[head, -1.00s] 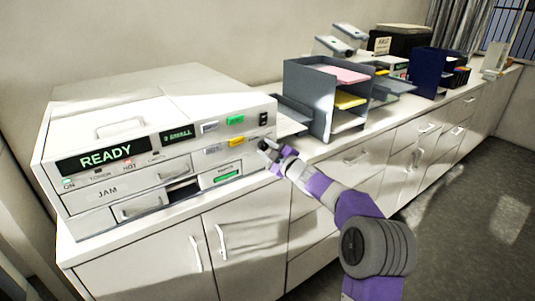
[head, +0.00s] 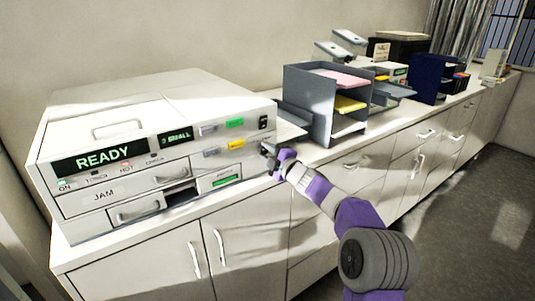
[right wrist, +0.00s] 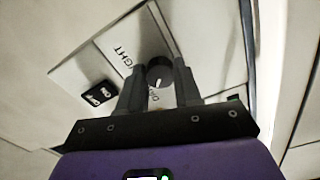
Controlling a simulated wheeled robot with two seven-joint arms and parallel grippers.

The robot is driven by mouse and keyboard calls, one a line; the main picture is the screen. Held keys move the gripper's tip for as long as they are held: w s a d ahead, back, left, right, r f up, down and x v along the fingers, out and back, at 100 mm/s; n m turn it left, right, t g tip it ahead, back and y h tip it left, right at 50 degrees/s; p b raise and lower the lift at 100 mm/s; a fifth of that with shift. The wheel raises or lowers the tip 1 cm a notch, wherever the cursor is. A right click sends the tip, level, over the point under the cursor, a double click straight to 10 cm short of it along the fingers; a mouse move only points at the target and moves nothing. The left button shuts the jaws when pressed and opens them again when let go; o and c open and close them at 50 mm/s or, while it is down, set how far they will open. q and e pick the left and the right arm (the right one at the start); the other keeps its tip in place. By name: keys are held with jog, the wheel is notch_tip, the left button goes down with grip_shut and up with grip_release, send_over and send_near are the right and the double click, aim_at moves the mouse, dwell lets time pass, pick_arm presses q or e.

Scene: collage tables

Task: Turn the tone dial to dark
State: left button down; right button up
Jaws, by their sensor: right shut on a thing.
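The copier (head: 130,135) stands on the counter at the left in the head view, its display reading READY. My right gripper (head: 272,156) is at the right end of the copier's front panel. In the right wrist view, the dark round tone dial (right wrist: 159,76) with a white pointer mark sits between the fingers of the right gripper (right wrist: 158,88), which is shut on it. My left gripper is not in view.
A grey paper tray rack (head: 310,105) with pink and yellow sheets stands right of the copier, close to my right arm. A black rocker switch (right wrist: 99,94) is beside the dial. Cabinets (head: 250,240) lie below the counter.

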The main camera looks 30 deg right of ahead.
jog(key=o, duration=1)
jog(key=shift+o, duration=0.2)
jog(key=s, duration=0.7)
jog(key=shift+s+d, duration=0.3)
jog(key=shift+s, duration=0.05)
